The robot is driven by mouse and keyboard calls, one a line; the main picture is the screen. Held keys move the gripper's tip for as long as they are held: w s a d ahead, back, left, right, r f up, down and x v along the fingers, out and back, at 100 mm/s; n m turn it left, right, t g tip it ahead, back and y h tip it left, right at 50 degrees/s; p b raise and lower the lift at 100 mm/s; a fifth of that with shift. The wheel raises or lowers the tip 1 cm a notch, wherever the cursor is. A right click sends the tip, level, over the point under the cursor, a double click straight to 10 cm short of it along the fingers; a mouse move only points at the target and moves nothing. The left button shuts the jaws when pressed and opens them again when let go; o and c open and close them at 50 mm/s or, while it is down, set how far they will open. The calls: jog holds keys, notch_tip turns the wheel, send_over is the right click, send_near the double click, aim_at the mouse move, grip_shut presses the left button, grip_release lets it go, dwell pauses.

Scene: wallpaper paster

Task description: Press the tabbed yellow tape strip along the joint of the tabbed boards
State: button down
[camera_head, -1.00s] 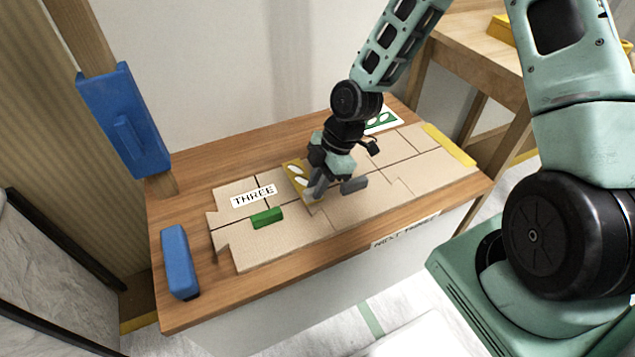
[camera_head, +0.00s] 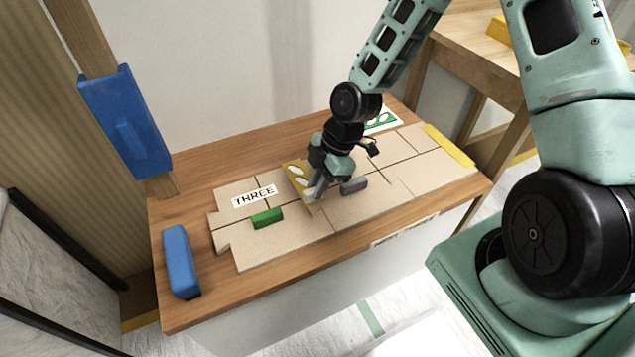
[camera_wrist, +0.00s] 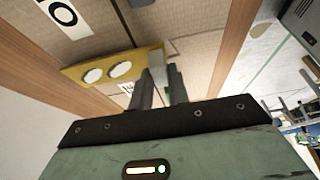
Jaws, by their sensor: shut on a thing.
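The yellow tape strip (camera_head: 296,175), marked with white ovals, lies over the tan boards (camera_head: 350,213), left of my gripper (camera_head: 331,188). In the wrist view the strip (camera_wrist: 90,72) reaches to my fingers (camera_wrist: 157,92), with a pale grey piece (camera_wrist: 157,65) at its right end. My gripper is shut there, seemingly on that piece as the strip's tab. The strip looks very close to the boards; I cannot tell whether it touches them everywhere. Dark joint lines run between the boards, which have stepped, notched edges. My gripper hides part of the joint.
A green block (camera_head: 267,217) and a "THREE" label (camera_head: 254,196) lie on the left boards. A plain yellow strip (camera_head: 449,146) edges the right boards. Blue blocks (camera_head: 180,261) are at left; a green-marked card (camera_head: 383,121) lies behind.

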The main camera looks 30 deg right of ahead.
jog(key=shift+f+b, duration=0.4)
jog(key=shift+f, duration=0.45)
dwell(0.4)
jog(key=c, duration=1.3)
grip_release()
jog(key=shift+o, duration=0.2)
jog(key=p+v, duration=0.6)
jog(key=v, duration=1.1)
jog(key=shift+r, duration=0.25)
